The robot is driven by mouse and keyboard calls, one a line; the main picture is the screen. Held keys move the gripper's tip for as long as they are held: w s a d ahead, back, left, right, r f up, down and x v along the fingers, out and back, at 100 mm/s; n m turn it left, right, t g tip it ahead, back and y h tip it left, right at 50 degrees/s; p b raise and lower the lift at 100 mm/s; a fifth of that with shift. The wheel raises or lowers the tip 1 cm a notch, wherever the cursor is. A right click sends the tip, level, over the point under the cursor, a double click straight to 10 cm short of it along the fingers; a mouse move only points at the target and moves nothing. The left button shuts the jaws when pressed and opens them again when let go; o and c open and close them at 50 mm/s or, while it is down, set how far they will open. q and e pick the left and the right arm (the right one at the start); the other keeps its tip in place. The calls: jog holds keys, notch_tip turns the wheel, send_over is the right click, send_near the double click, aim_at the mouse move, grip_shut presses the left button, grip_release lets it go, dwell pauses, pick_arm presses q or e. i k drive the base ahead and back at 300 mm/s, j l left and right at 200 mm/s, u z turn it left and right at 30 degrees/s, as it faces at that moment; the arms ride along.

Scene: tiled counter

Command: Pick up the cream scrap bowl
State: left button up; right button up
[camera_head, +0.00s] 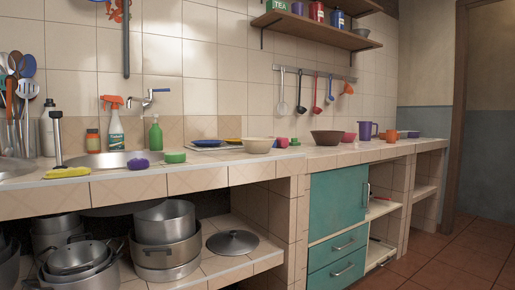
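A cream bowl (259,145) stands upright on the tiled counter in the head view, near the middle of the picture. It sits close to the counter's front edge, to the right of some blue and yellow plates (213,141). Small pink and green items (288,142) lie just right of it. Its inside is mostly hidden at this low angle. Neither of my grippers shows in the view.
A brown bowl (327,137), a purple pitcher (367,131) and an orange mug (389,136) stand further right on the counter. The sink (110,159), a spray bottle (115,128) and sponges are at left. Ladles hang on the wall. The floor (460,255) at right is clear.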

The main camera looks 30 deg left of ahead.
aim_at(253, 145)
jog(key=u, duration=1.1)
